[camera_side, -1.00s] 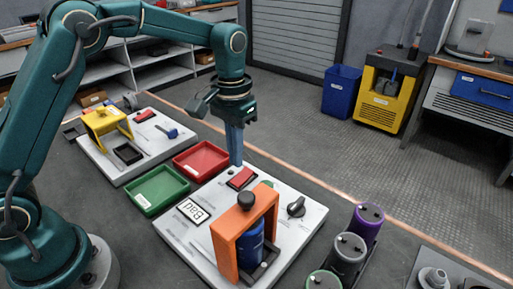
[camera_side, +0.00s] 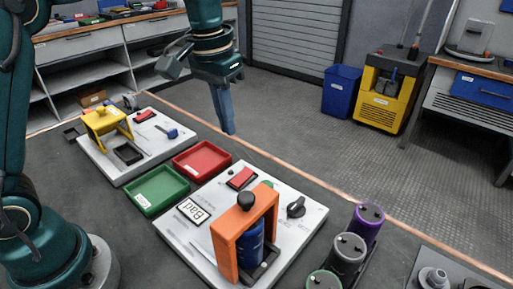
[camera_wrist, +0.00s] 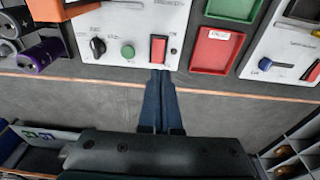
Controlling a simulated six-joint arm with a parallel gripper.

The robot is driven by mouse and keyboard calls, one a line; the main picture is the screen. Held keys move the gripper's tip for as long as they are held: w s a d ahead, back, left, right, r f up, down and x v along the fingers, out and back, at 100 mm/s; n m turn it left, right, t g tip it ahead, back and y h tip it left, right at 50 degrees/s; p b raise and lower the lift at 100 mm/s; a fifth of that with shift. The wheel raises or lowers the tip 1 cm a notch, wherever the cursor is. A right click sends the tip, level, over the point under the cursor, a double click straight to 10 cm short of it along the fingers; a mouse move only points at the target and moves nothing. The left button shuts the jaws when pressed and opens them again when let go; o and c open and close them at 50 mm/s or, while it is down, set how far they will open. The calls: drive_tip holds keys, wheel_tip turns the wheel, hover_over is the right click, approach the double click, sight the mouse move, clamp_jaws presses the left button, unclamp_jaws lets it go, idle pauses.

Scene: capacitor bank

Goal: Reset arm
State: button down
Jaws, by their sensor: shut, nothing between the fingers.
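My gripper (camera_side: 229,130) is shut and empty, raised above the far edge of the work table, beyond the red tray (camera_side: 202,160). In the wrist view its closed fingers (camera_wrist: 159,75) overlap the table edge near the red switch. The near test panel (camera_side: 182,240) carries an orange frame (camera_side: 226,250) with a blue capacitor (camera_side: 251,245) standing inside it. The panel also has a black knob (camera_side: 296,207), a red switch (camera_side: 242,178) and a display reading "Bad" (camera_side: 194,210).
A green tray (camera_side: 158,190) lies beside the red one. A second panel (camera_side: 107,172) with a yellow frame (camera_side: 103,118) stands at left. Purple (camera_side: 369,219) and grey (camera_side: 347,255) capacitors stand in a rack at right. Space above the trays is free.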

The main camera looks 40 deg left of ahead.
drive_tip(key=s+a+r+t, duration=0.1)
drive_tip(key=s+r+t, duration=0.3)
drive_tip(key=s, duration=0.5)
drive_tip(key=s+f, duration=0.5)
drive_tip(key=s, duration=0.2)
drive_tip(key=shift+s+a, duration=0.2)
drive_tip(key=shift+s, duration=0.2)
drive_tip(key=shift+f, duration=0.1)
